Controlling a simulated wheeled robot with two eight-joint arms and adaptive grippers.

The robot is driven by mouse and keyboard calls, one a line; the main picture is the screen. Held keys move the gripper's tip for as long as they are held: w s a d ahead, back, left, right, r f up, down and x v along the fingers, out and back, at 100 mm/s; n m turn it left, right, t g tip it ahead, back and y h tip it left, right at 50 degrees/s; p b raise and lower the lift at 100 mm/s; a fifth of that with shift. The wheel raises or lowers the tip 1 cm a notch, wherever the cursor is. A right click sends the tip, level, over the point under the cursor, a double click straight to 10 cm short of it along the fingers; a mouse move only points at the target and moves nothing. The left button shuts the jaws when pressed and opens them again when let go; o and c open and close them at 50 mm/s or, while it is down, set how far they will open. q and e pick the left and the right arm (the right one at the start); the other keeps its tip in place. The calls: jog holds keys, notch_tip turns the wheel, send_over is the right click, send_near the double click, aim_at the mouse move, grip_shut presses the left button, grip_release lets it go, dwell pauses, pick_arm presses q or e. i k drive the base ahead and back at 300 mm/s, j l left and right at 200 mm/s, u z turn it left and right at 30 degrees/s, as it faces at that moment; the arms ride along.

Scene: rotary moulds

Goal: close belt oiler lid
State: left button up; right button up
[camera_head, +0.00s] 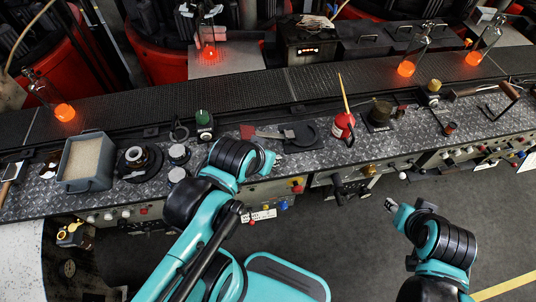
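I cannot tell for certain which part is the belt oiler or its lid. A red can (343,126) with a yellow stick in it stands on the metal-plated bench, and a dark round pot (379,113) stands to its right. A flat dark round piece (304,134) lies left of the red can. My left gripper (277,158) is at the bench's front edge, just below and left of that piece. Its fingers are small and partly hidden by my wrist. My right gripper (390,205) hangs over the floor in front of the bench, apart from everything. Its finger opening is unclear.
A grey bin of pale grains (69,183) and several round dark fittings (139,161) stand on the bench at left. A green-topped knob (203,119) is near the middle. Orange lamps glow (405,69) behind. Knobs line the front panel.

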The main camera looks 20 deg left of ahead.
aim_at(72, 227)
jog(key=u, duration=3.25)
